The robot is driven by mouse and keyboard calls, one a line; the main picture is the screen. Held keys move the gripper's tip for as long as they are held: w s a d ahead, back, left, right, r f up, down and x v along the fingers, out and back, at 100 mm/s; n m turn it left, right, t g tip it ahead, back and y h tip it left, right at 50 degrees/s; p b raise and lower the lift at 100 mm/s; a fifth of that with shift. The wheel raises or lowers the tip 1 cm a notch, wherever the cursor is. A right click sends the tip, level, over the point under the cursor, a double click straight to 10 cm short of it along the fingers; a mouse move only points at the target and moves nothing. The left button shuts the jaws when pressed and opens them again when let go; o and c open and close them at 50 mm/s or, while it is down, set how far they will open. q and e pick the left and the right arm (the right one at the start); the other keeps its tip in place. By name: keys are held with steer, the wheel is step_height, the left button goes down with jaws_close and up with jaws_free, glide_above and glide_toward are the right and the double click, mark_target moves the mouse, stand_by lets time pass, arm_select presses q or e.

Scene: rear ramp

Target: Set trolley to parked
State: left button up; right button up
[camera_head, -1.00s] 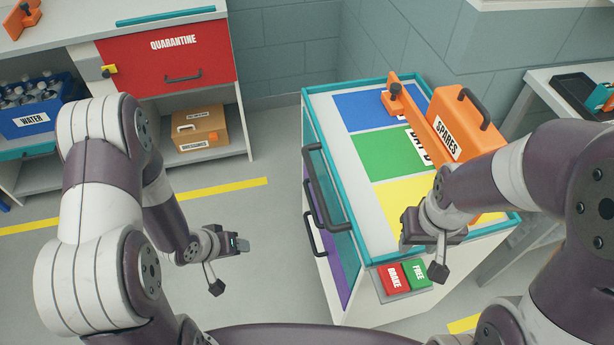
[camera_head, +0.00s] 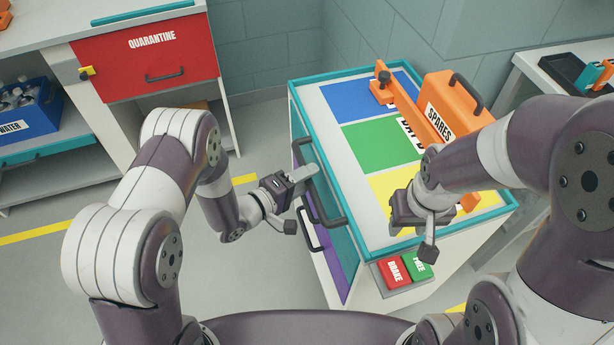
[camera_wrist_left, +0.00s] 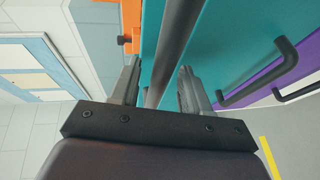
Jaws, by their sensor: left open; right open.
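The trolley (camera_head: 357,238) is a white cart with a teal rim and dark handles on its left side. A red BRAKE button (camera_head: 394,272) and a green FREE button (camera_head: 418,265) sit side by side at its front corner. My left gripper (camera_head: 309,178) is at the trolley's upper side handle (camera_head: 331,217). In the left wrist view the dark handle bar (camera_wrist_left: 176,50) runs between the open fingers (camera_wrist_left: 158,85), with gaps on both sides. My right gripper (camera_head: 406,217) is over the trolley's front edge, above and behind the buttons; its fingertips are hard to make out.
An orange SPARES box (camera_head: 452,105) and an orange bar (camera_head: 414,103) are on the trolley top. A red QUARANTINE drawer (camera_head: 147,60) is in the left bench. A side table (camera_head: 528,62) stands at right. Grey floor with yellow lines lies left of the trolley.

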arm_select(q)
steer(key=shift+w+d+f, duration=0.1)
steer(key=shift+w+d, duration=0.2)
steer(key=shift+w, duration=0.05)
jaws_close()
